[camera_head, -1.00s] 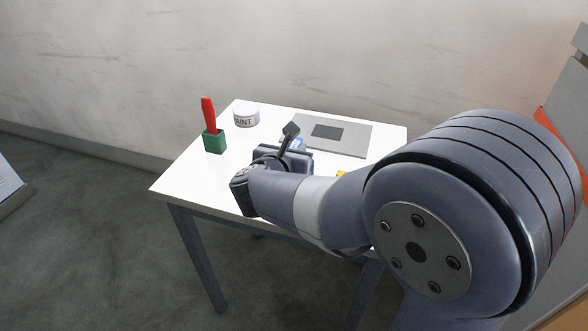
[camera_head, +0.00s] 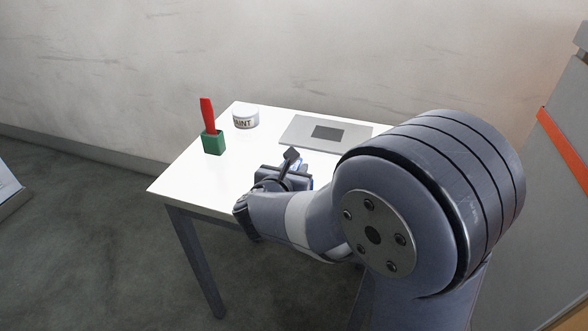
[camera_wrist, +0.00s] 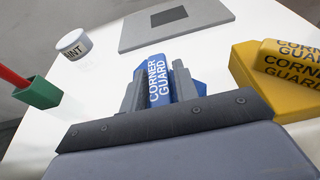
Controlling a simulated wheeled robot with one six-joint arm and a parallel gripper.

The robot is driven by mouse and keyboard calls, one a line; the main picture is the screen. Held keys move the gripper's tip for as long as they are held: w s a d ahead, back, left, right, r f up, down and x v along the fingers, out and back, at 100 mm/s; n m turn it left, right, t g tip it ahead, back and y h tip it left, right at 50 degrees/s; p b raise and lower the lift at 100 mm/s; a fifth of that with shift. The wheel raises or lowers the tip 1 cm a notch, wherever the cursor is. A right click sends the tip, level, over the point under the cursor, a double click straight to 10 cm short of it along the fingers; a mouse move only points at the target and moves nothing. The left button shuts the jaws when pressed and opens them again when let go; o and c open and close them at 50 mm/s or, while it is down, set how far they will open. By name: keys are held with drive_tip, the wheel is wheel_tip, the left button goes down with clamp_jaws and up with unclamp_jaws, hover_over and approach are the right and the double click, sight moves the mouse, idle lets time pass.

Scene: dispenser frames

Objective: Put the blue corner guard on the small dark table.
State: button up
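The blue corner guard (camera_wrist: 156,82), with white lettering, sits between the two fingers of my gripper in the wrist view. The fingers press close on both sides of it, and the gripper looks shut on it. More blue shows just right of the right finger; I cannot tell whether it is the same piece. In the head view my gripper (camera_head: 284,178) is over the near part of a white table (camera_head: 185,185), with a little blue showing beside it, mostly hidden by my arm. No small dark table is recognisable in either view.
On the white table are a green holder (camera_head: 213,143) with a red handle (camera_head: 207,112), a paint tin (camera_head: 246,118) and a grey plate (camera_head: 300,131) with a dark rectangle. A yellow block (camera_wrist: 250,85) with a yellow corner guard (camera_wrist: 292,62) stands right of my gripper.

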drive_tip(key=shift+o, duration=1.2)
drive_tip(key=shift+r+p, duration=0.25)
drive_tip(key=shift+p, duration=0.05)
drive_tip(key=v, duration=1.2)
drive_tip(key=shift+p, duration=0.35)
